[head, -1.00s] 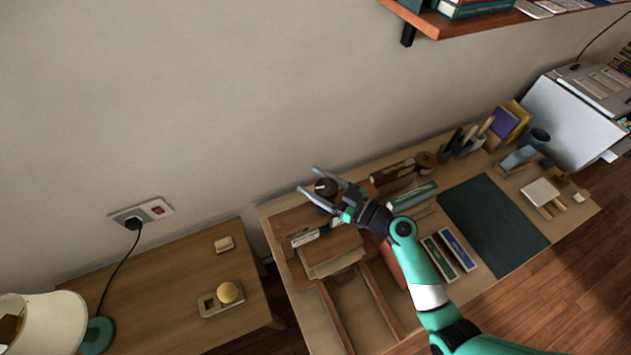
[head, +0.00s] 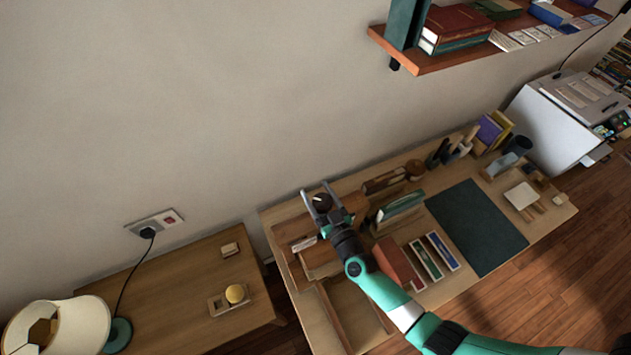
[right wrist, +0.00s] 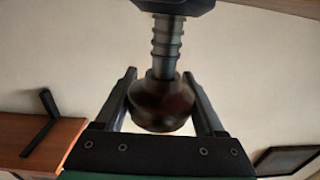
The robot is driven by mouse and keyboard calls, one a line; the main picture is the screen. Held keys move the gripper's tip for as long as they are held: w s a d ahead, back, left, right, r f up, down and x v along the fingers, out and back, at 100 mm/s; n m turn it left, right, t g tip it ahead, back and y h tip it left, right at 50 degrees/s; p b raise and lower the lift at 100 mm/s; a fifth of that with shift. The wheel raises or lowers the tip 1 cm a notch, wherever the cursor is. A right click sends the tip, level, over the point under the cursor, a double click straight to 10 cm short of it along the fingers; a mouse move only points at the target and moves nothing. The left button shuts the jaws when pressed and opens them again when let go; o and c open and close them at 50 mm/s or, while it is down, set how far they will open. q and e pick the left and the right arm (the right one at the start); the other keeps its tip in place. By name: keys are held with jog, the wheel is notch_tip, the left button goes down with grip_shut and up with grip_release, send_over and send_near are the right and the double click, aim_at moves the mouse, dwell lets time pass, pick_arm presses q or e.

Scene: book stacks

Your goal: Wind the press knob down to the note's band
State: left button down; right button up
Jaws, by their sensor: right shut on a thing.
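The press knob (head: 322,203) is dark brown and round, at the back left of the desk. My right gripper (head: 318,191) is around it, shut on it with one finger on each side. In the right wrist view the knob (right wrist: 162,106) sits between the fingers, on a ribbed dark screw (right wrist: 166,42). A small white label (head: 304,243) lies by the press; I cannot tell whether it is the note, and no band can be made out. My right wrist hides part of the press. My left gripper is not in view.
A green book (head: 401,205) and a red box (head: 393,262) are right of my right arm. A wall shelf (head: 440,61) with books hangs above. A side table (head: 185,278) stands left, beyond a gap.

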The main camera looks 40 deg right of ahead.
aim_at(322, 211)
jog(key=shift+w+r+m+g+h+p, duration=0.1)
jog(key=shift+r+m+g+h+p, duration=0.25)
jog(key=shift+r+h+p, duration=0.4)
jog(key=shift+d+f+m+h, duration=0.1)
jog(key=shift+f+m+h, duration=0.15)
jog(key=shift+m+h, duration=0.25)
jog(key=shift+d+f+m+g+h, duration=0.1)
jog(key=shift+f+m+g+h, duration=0.05)
jog(key=shift+m+g+h, duration=0.4)
jog(key=shift+d+f+m+g+h, duration=0.1)
jog(key=shift+m+g+h, duration=0.15)
jog(key=shift+h, duration=0.35)
jog(key=shift+s+d+f+m+g+h, duration=0.1)
jog(key=shift+s+m+g+h, duration=0.05)
jog(key=shift+m+g+h, duration=0.35)
jog(key=shift+s+d+m+g+h, duration=0.15)
jog(key=shift+m+g+h, duration=0.2)
jog(key=shift+h, duration=0.25)
pick_arm(q)
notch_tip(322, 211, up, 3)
jog(key=shift+b, duration=0.35)
pick_arm(e)
jog(key=shift+s+m+g+h, duration=0.1)
jog(key=shift+m+g+h, duration=0.3)
jog(key=shift+g+h, duration=0.1)
jog(key=shift+d, duration=0.1)
